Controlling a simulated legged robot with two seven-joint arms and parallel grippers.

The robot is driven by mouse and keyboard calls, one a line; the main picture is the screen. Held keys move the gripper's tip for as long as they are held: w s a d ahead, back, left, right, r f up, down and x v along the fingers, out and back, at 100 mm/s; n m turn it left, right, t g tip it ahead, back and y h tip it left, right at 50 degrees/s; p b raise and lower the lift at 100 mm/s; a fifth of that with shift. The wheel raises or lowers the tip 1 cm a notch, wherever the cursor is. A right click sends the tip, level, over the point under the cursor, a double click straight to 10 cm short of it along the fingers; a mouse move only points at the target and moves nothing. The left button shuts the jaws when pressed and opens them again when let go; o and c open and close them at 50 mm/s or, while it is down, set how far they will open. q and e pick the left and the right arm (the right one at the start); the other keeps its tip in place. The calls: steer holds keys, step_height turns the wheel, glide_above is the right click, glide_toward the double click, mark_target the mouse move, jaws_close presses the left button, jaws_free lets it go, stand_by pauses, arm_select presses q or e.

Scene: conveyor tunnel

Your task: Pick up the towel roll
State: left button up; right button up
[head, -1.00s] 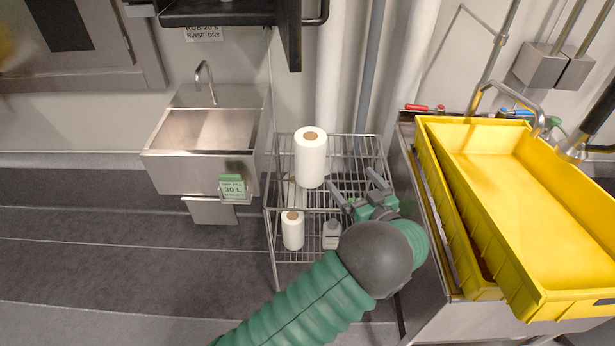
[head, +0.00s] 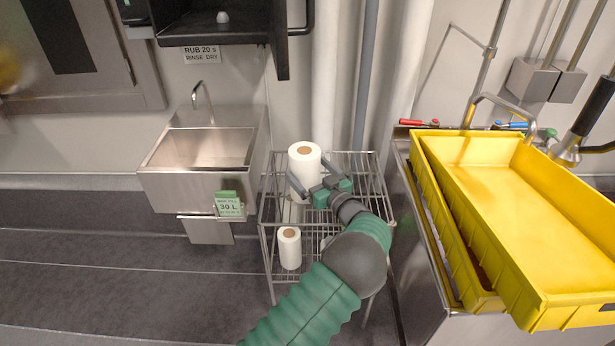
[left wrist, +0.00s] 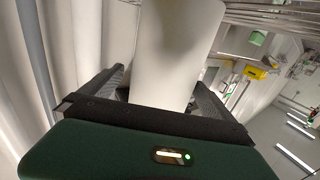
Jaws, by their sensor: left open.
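A white towel roll (head: 304,160) with a brown core stands upright on the top shelf of a wire rack (head: 355,160). My left gripper (head: 308,168) is open, with one finger on each side of the roll. In the left wrist view, the white roll (left wrist: 175,55) rises between the two spread fingers (left wrist: 160,90). I cannot tell whether the fingers touch it. The roll's lower part is partly hidden by the gripper. A second, smaller white roll (head: 289,248) stands on the lower shelf. My right gripper is not in view.
A steel sink (head: 205,150) with a green tag (head: 228,203) is left of the rack. Yellow crates (head: 520,220) sit on a steel counter at the right. A black dispenser (head: 220,25) hangs above. Pipes run behind the rack.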

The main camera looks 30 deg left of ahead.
arm_select(q)
steer(key=shift+w+a+f, duration=0.15)
steer(key=shift+a, duration=0.4)
steer(key=shift+a+f, duration=0.1)
steer(key=shift+a, duration=0.3)
steer(key=shift+c, duration=1.1)
steer(key=shift+d, duration=0.45)
steer(key=c, duration=1)
steer(key=shift+c, duration=1.1)
steer(key=shift+a, duration=0.25)
steer(key=shift+c, duration=0.2)
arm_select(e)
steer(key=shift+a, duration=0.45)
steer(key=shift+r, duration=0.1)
